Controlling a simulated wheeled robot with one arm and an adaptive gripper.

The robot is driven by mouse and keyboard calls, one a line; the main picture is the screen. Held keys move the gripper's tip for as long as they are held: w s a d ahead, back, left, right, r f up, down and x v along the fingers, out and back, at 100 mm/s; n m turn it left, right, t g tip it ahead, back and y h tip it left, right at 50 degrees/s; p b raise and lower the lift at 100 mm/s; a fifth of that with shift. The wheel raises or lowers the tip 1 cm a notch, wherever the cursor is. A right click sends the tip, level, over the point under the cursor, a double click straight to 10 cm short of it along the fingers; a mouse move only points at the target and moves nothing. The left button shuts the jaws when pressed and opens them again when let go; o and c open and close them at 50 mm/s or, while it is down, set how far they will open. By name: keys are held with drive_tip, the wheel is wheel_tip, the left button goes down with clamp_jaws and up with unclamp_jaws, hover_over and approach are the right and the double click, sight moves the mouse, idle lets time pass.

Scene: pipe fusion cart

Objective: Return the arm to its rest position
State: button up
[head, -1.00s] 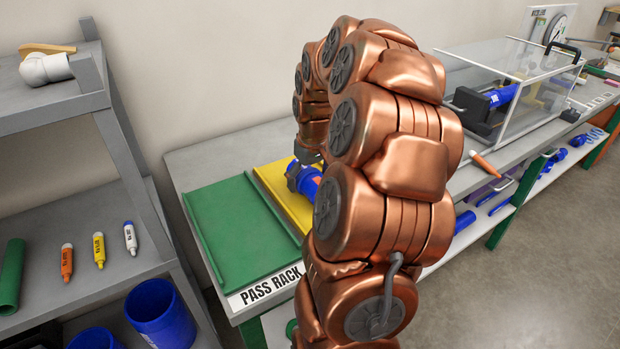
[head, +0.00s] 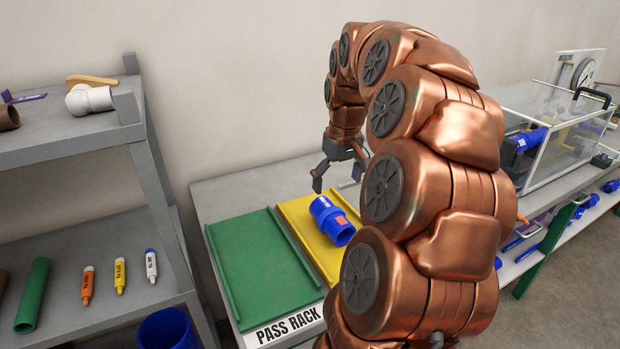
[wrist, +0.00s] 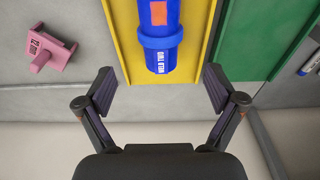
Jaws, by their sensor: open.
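My gripper (head: 338,176) hangs above the back edge of the bench in the head view, open and empty. In the wrist view its two fingers (wrist: 160,90) are spread wide apart with nothing between them. A blue pipe piece (head: 332,220) with an orange patch lies in the yellow tray (head: 297,213), apart from my gripper. It also shows in the wrist view (wrist: 160,40), with the lettering "WELD TWO", beyond the fingertips. My copper arm arches over the bench and hides part of the yellow tray's right side.
A green tray (head: 258,262) beside the yellow one is empty, behind the "PASS RACK" label (head: 287,327). A grey shelf (head: 95,240) with markers stands left. A clear-walled case (head: 560,130) stands right. A pink block (wrist: 50,50) lies near the yellow tray in the wrist view.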

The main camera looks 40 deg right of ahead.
drive_tip(key=s+a+n+g+p, duration=0.1)
drive_tip(key=s+a+n+p, duration=0.2)
drive_tip(key=a, duration=1.9)
drive_tip(key=s+a+f+g, duration=0.1)
drive_tip(key=s+a+f, duration=0.1)
drive_tip(key=s+a, duration=0.3)
drive_tip(key=s+a+f+g+p, duration=0.1)
drive_tip(key=s+a+f, duration=0.2)
drive_tip(key=s, duration=0.7)
drive_tip(key=shift+s+a+f+n, duration=0.2)
drive_tip(key=shift+a+f+n, duration=0.15)
drive_tip(key=shift+a, duration=0.75)
